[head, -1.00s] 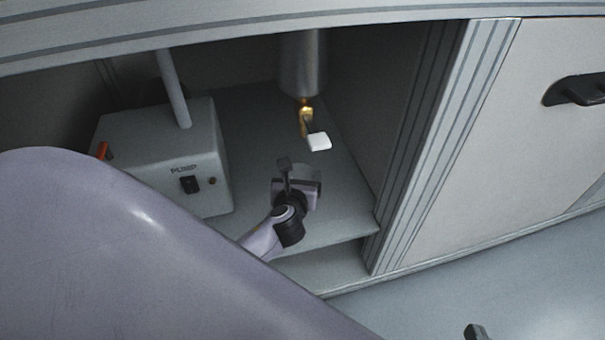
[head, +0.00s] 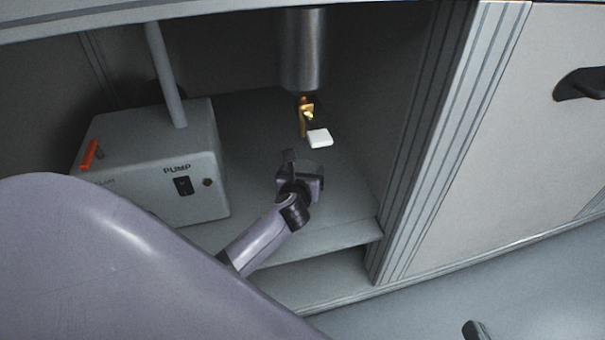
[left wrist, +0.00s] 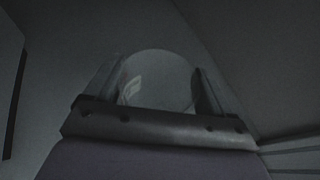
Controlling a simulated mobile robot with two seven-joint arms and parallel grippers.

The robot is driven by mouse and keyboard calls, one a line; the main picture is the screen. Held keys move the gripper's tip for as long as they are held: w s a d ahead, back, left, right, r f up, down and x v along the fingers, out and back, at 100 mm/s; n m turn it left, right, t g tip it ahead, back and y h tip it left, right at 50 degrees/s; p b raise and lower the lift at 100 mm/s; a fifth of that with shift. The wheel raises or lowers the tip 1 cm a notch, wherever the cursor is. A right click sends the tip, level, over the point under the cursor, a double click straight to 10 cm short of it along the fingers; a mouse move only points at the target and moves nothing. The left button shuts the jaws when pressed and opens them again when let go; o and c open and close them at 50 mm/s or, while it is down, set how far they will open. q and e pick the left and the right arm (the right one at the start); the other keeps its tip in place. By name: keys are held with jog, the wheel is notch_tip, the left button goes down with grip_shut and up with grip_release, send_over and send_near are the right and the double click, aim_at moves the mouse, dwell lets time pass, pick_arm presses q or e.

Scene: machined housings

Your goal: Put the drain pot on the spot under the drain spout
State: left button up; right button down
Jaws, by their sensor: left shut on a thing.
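The drain pot is a clear, faintly grey cup held by my left gripper (head: 303,167) inside the open cabinet. In the left wrist view the pot (left wrist: 160,80) stands between the two fingers, with a small pale and red mark on its side. The gripper is shut on it. The brass drain spout (head: 305,115) hangs under a metal cylinder, with a white lever (head: 319,138) beside it. The pot is in front of and below the spout in the head view. The spot under the spout cannot be made out. Part of my right gripper (head: 476,331) shows at the bottom edge; its jaws are unclear.
A grey pump box (head: 150,165) with a switch, an orange-red lever and an upright pipe stands left on the cabinet floor (head: 345,205). A ribbed frame post (head: 430,150) bounds the opening on the right. The floor's front edge drops to a lower ledge.

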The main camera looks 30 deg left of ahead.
pick_arm(q)
jog(key=shift+f, duration=0.15)
jog(key=o, duration=1.2)
